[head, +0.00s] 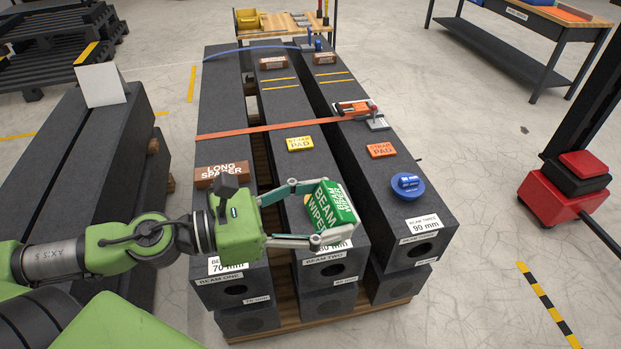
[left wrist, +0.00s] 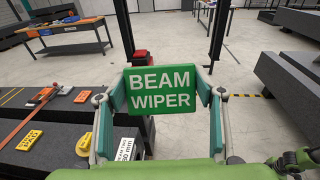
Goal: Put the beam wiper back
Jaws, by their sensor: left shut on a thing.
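The beam wiper (head: 338,204) is a green block with white "BEAM WIPER" lettering. My left gripper (head: 320,213) is shut on it, one finger on each side, over the near end of the middle beam marked BEAM TWO (head: 345,268). I cannot tell whether the wiper touches the beam top. In the left wrist view the wiper (left wrist: 160,90) is upright between the fingers, its lettering facing the camera. My right gripper is not in view.
BEAM ONE (head: 235,283) carries a brown long spacer (head: 221,174). The right beam carries a blue round piece (head: 407,185) and an orange strap pad (head: 381,150). A yellow strap pad (head: 299,143) lies on the middle beam. An orange strap (head: 265,128) crosses the beams. A wooden bench (head: 283,33) stands behind.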

